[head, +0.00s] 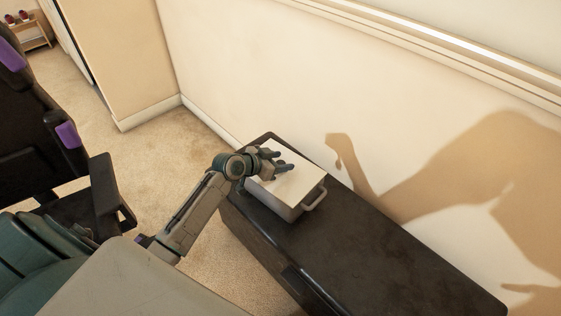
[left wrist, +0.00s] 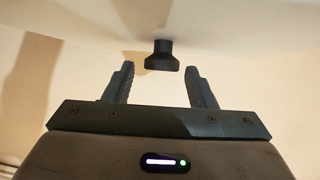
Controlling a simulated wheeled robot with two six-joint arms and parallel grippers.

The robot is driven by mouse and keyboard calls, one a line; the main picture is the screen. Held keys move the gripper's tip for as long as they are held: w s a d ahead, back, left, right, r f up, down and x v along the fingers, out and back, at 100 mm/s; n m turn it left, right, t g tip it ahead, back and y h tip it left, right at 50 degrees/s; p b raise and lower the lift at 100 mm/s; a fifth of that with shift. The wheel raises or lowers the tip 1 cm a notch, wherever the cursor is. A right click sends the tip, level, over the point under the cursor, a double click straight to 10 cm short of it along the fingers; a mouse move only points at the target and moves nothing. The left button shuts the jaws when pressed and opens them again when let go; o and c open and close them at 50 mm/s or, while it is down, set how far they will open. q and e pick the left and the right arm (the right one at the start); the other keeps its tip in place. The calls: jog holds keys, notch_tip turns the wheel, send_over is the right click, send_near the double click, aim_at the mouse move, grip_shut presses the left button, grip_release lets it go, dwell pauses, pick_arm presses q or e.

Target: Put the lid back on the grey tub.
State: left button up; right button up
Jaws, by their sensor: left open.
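The grey tub (head: 280,205) stands near the far end of the dark cabinet top, with a handle on its right side. Its white lid (head: 300,180) lies over the tub's top; I cannot tell whether it is fully seated. My left gripper (head: 281,160) is over the lid, open and empty. In the left wrist view, the lid's black knob (left wrist: 162,58) shows between and slightly beyond the open fingertips of the left gripper (left wrist: 160,72), with a gap on each side. In the head view the knob is hidden by the gripper. My right gripper is not in view.
The dark cabinet top (head: 375,255) is clear to the right of the tub. A cream wall (head: 240,60) runs close behind it, with shadows on it. A dark chair with purple parts (head: 100,205) stands at the left on the beige carpet.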

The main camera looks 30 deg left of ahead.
pick_arm(q)
jog(key=p+v, duration=0.1)
jog(key=v, duration=1)
jog(key=s+d+f+g+y, duration=0.1)
jog(key=s+d+f, duration=0.25)
jog(key=s, duration=0.25)
jog(key=s+d+f+g, duration=0.1)
jog(key=s+d+f, duration=0.1)
jog(key=s+d, duration=0.35)
jog(key=s+n+g+y, duration=0.2)
jog(key=s+n+y, duration=0.1)
jog(key=s, duration=1)
jog(key=shift+d+n+g, duration=0.4)
jog(key=shift+d+n, duration=0.05)
jog(key=shift+n, duration=0.05)
jog(key=shift+s, duration=0.1)
